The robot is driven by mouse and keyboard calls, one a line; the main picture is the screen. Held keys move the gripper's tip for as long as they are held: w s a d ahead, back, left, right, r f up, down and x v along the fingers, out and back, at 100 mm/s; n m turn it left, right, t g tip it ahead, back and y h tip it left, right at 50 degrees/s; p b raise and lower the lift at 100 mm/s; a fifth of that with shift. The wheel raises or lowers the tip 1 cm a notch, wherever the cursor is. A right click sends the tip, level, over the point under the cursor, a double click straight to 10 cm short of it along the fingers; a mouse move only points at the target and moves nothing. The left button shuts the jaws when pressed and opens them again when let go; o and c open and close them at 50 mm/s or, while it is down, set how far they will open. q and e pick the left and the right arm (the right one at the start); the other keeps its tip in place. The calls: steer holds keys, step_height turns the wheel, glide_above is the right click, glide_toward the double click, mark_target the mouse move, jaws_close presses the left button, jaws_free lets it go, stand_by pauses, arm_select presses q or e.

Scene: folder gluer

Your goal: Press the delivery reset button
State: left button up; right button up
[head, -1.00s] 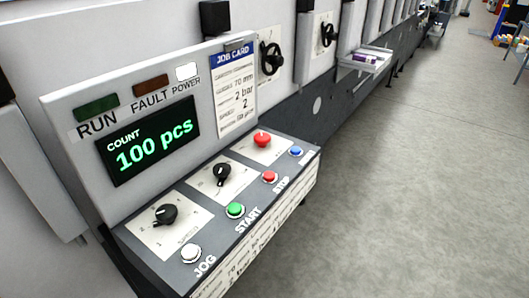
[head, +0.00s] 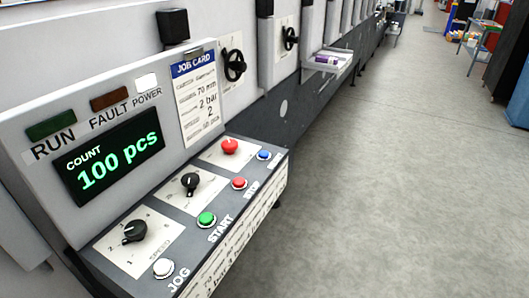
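The control panel (head: 140,205) of the folder gluer stands at the left in the head view. Its sloped desk carries a blue button (head: 264,155) at the far right end, with a label too small to read. Beside it are a red STOP button (head: 239,183), a green START button (head: 206,219) and a white JOG button (head: 163,268). No button is labelled readably as delivery reset. Neither of my grippers is in view.
The display (head: 110,155) reads 100 pcs, and the POWER lamp (head: 147,82) is white. Black handwheels (head: 234,65) and a small tray (head: 329,61) with purple items line the machine. Open grey floor (head: 400,190) lies to the right. A shelf (head: 476,45) stands far right.

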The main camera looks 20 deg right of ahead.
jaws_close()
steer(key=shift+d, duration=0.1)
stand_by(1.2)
